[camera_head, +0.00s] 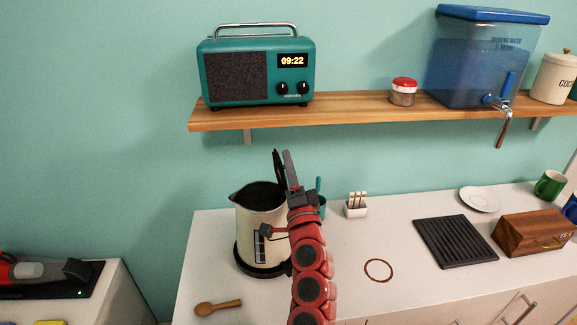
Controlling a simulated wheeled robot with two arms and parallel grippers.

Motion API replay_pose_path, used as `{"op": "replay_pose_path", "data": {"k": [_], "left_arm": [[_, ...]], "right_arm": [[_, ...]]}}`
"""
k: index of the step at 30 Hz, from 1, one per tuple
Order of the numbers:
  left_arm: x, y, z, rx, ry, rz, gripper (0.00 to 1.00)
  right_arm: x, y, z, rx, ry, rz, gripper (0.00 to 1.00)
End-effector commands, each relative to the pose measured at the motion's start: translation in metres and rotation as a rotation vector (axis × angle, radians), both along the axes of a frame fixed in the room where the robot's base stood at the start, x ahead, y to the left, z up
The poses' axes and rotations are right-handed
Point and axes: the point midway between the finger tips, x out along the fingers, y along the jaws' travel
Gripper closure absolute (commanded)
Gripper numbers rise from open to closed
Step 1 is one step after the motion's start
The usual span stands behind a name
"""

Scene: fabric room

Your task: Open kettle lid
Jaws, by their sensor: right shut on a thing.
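The cream kettle (257,222) stands upright on its black base (258,268) at the left part of the counter. Its dark mouth shows at the top, and its black lid (279,172) is tilted up nearly upright at the right side of the rim. My right gripper (288,163) is at the raised lid and is shut on it. My red right arm comes up from the bottom and hides the right side of the kettle. My left gripper is not in view.
A wooden spoon (217,307) lies in front of the kettle. A teal cup (321,203) stands behind my arm, beside a small white holder (355,207). A black ribbed tray (455,241) and wooden box (534,233) are to the right. A shelf (350,106) hangs above.

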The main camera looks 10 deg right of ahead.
Motion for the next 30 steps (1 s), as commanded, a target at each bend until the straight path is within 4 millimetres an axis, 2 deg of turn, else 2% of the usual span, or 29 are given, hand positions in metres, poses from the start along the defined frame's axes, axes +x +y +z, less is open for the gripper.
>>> {"op": "replay_pose_path", "data": {"k": [5,6,10,22,26,30], "left_arm": [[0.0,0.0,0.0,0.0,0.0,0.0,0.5],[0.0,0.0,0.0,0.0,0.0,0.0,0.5],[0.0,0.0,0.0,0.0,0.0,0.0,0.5],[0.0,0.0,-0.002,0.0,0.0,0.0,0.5],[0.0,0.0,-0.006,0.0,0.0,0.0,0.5],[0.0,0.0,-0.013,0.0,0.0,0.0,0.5]], "right_arm": [[0.0,0.0,-0.001,-0.001,0.001,0.002,1.0],[0.0,0.0,-0.001,-0.001,0.001,0.002,0.68],[0.0,0.0,-0.001,-0.001,0.001,0.0,0.45],[-0.004,0.0,-0.002,0.0,0.0,-0.001,0.43],[-0.019,-0.001,-0.011,0.001,0.001,0.001,0.43],[-0.046,-0.003,-0.022,0.001,0.002,0.003,0.43]]}}
